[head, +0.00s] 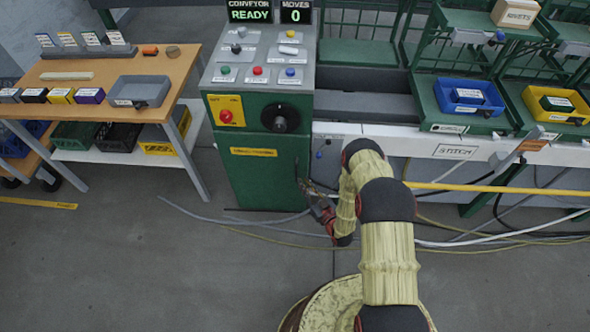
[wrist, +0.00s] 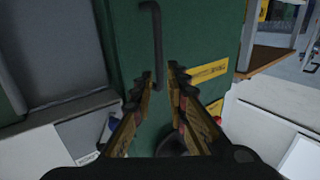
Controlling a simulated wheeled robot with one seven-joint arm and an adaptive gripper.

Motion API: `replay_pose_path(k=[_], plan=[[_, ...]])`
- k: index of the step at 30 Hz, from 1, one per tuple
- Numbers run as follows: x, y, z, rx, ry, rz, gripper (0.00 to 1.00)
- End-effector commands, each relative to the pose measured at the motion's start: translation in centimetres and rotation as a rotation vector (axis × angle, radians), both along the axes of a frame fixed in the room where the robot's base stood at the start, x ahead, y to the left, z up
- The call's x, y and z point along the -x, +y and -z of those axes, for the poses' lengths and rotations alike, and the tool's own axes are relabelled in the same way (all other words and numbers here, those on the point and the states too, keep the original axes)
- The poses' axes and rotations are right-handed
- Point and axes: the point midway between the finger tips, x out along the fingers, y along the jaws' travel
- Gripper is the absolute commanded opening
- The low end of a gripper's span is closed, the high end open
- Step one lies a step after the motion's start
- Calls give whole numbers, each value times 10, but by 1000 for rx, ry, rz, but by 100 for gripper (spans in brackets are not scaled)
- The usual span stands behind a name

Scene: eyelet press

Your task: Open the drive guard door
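The drive guard door (head: 258,178) is the green front of the control cabinet, with a yellow label (head: 253,152) across its upper part. It looks shut. Its dark bar handle (head: 300,172) is near the right edge. In the wrist view the black handle (wrist: 154,40) stands out from the green door (wrist: 200,35), and the yellow label (wrist: 208,72) is to its right. My gripper (head: 308,186) is low by the door's right edge. In the wrist view my gripper (wrist: 161,79) is open, its fingertips around the handle's lower-picture end. Whether they touch it is unclear.
Above the door is a yellow panel with a red button (head: 226,115) and a black rotary knob (head: 280,118). Cables (head: 240,218) lie on the floor below my gripper. A wooden-topped table (head: 110,85) stands to the left. Floor before the door is mostly free.

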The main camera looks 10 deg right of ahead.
Motion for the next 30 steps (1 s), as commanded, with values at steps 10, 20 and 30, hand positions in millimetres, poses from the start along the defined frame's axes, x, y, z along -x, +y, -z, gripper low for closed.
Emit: replay_pose_path(k=[10,20,30], plan=[[-38,10,-3,2,-19,0,15],[-72,20,-3,2,-16,2,15],[-75,20,-4,1,-15,3,14]])
